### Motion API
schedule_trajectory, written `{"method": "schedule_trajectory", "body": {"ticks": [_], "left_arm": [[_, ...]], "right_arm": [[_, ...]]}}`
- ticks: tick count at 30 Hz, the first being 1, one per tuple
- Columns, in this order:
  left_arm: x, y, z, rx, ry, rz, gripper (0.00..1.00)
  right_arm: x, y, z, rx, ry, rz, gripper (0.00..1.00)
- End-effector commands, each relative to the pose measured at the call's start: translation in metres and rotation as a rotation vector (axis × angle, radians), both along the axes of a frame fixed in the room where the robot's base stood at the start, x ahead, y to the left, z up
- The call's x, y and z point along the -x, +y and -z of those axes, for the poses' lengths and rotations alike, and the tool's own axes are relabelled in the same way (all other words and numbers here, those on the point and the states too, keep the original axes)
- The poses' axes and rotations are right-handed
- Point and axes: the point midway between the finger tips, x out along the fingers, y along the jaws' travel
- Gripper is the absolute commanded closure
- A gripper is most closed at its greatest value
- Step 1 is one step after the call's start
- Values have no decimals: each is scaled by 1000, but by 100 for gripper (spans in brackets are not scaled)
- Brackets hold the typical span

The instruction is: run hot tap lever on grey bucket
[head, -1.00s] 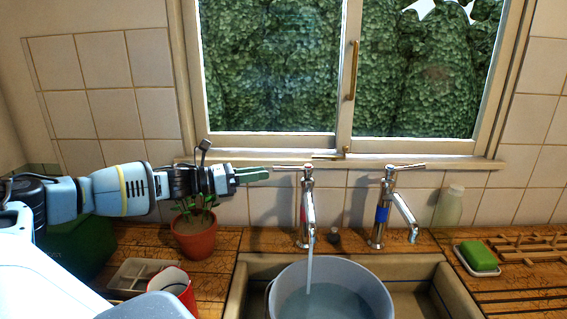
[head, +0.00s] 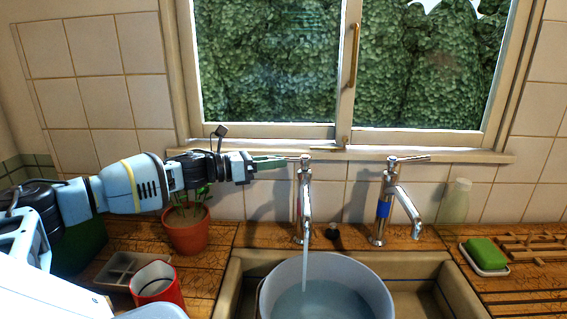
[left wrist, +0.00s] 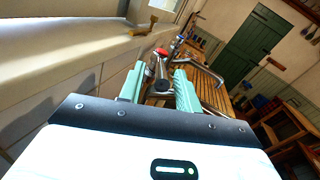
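The hot tap (head: 305,205), with a red band, stands behind the sink, and a stream of water runs from its spout. Its lever points left toward my left gripper (head: 283,162). In the left wrist view the two green fingers (left wrist: 160,80) are apart, with the metal of the hot tap (left wrist: 161,72) showing between them. Whether a finger touches the lever cannot be told. The grey bucket (head: 376,287) stands in the sink under the spout and holds water. My right gripper is not in view.
The cold tap (head: 382,208), with a blue band, stands to the right. A potted plant (head: 186,235), a red mug (head: 158,283) and a grey tray (head: 118,268) are at left. Green soap (head: 487,253) in a dish is at right. The window sill (head: 260,155) runs behind the taps.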

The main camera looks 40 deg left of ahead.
Motion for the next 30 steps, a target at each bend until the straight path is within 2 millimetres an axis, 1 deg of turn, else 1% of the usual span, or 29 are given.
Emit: {"method": "schedule_trajectory", "body": {"ticks": [1, 9, 20, 21, 28, 29, 30], "left_arm": [[-3, -2, -6, 3, -9, 0, 66], [-15, -10, -5, 0, -6, 1, 66], [-17, -11, -4, 0, -4, 0, 66], [-17, -11, -4, 0, -4, 0, 68], [-17, -11, -4, 0, -4, 0, 98], [-17, -11, -4, -1, -4, 0, 100], [-17, -11, -4, -1, -4, 0, 100]], "right_arm": [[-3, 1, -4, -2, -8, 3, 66], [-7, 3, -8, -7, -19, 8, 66], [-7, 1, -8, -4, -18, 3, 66], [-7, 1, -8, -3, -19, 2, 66], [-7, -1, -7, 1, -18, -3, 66], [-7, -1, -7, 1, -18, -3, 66], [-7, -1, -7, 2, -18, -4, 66]]}}
